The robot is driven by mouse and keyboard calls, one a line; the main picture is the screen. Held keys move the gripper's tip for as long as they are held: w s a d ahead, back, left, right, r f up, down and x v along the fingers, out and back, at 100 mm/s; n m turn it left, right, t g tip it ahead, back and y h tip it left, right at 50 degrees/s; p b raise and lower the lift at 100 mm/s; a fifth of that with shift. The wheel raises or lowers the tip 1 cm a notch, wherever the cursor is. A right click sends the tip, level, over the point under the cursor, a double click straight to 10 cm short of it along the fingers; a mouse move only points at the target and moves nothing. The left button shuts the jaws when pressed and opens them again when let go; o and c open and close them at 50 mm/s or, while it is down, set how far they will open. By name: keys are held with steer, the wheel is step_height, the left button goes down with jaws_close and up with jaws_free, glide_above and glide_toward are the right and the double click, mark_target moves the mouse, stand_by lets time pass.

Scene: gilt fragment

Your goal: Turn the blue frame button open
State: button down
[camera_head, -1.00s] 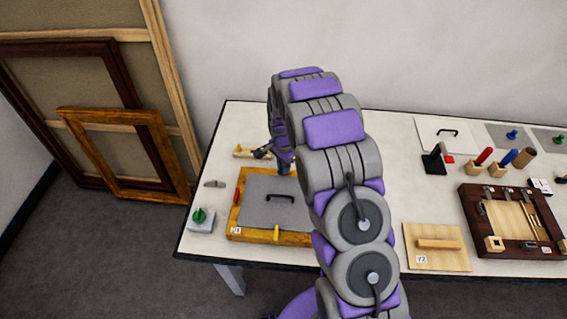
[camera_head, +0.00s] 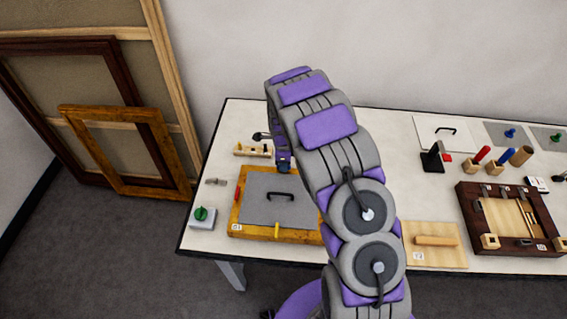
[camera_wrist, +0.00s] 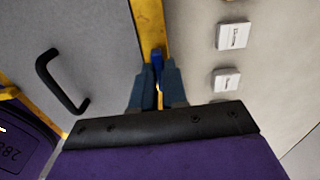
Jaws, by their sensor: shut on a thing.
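The golden wooden frame (camera_head: 235,219) lies flat on the table with a grey panel (camera_head: 262,205) and black handle (camera_head: 280,196) inside it. The blue frame button (camera_wrist: 157,62) is on one frame bar in the wrist view, between my fingertips. It looks roughly lengthwise along that bar. My gripper (camera_wrist: 157,82) is shut on it; it also shows at the frame's far side in the head view (camera_head: 284,168). The button is hidden in the head view. A red button (camera_head: 237,196) is on the left bar and a yellow one (camera_head: 276,231) on the near bar.
A green knob on a white block (camera_head: 201,217) stands left of the frame. A wooden rack (camera_head: 253,149) is behind it. A board with a wooden bar (camera_head: 435,241) and a dark frame (camera_head: 512,220) lie to the right. Two labelled white blocks (camera_wrist: 232,36) (camera_wrist: 226,79) show beside the frame in the wrist view.

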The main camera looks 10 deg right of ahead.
steer(key=shift+w+r+m, duration=0.1)
steer(key=shift+w+m, duration=0.05)
steer(key=shift+m, duration=0.15)
steer(key=c, duration=1.2)
jaws_free()
steer(key=shift+o, duration=0.2)
step_height(320, 180, up, 17)
steer(key=p, duration=0.1)
steer(key=shift+a, duration=0.1)
